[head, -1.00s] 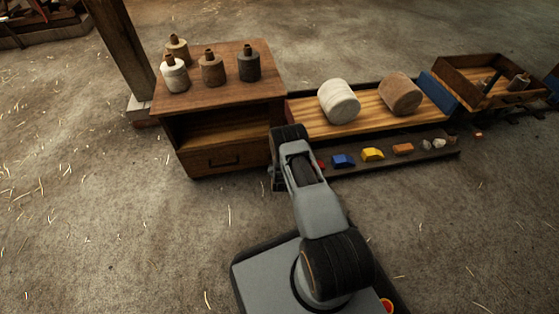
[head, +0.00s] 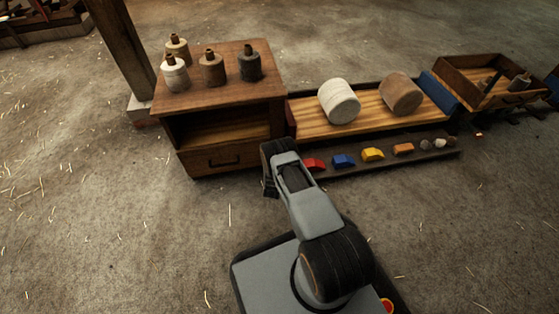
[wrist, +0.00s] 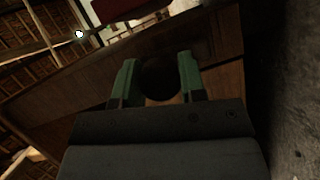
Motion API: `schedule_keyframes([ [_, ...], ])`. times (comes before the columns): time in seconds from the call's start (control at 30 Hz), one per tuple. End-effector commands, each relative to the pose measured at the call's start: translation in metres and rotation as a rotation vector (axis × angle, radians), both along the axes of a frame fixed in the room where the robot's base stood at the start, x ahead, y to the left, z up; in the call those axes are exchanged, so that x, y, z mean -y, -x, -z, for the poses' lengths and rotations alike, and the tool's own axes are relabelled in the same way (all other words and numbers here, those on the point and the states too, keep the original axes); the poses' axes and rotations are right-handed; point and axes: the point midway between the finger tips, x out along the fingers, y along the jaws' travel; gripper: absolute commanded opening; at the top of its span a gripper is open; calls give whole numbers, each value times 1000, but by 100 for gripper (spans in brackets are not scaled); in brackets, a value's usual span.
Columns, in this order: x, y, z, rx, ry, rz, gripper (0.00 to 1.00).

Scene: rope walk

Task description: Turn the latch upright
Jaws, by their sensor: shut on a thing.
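In the wrist view, my gripper (wrist: 158,80) has its two green fingers on either side of a dark round piece (wrist: 158,72), which I take to be the latch. It stands against a brown wooden face. Its shape is too dark to tell whether it is upright or turned. In the head view, my arm's end is low, in front of the right part of the wooden cabinet (head: 218,98). My fingers and the latch are hidden there behind my arm.
Several spools, including a dark one (head: 249,65), stand on the cabinet. To the right, a slatted tray (head: 315,120) holds two rolls, white (head: 339,101) and brown (head: 401,92). A front ledge holds red (head: 314,163), blue (head: 343,160) and yellow (head: 372,154) blocks.

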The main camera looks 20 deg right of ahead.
Motion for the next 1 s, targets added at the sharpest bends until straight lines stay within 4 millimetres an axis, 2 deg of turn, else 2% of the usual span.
schedule_keyframes([
  [0.3,-1,0,1,-15,66,-3,14],
  [0.73,-1,0,1,-16,72,-4,14],
  [0.77,-1,0,1,-16,72,-4,40],
  [1.0,0,0,1,-15,71,-1,63],
])
